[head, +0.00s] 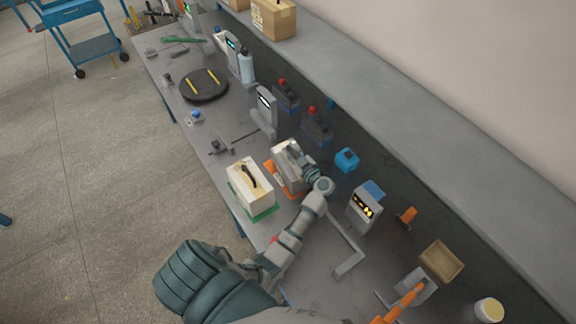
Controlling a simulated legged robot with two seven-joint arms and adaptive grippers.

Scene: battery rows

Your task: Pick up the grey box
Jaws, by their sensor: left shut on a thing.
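The grey box (283,161) is a light grey block on the bench, above an orange base or mat (272,173). My left gripper (303,170) is at the right side of the box and shut on it. The gripper and wrist hide part of the box. I cannot tell whether the box is lifted off the orange base. My right gripper is not in view.
A cream box with a black handle (247,187) stands on a green base just left of the grey box. Grey devices (362,212) and (264,112), a blue cube (346,159) and dark batteries (317,128) stand nearby. A long shelf (420,115) runs behind the bench.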

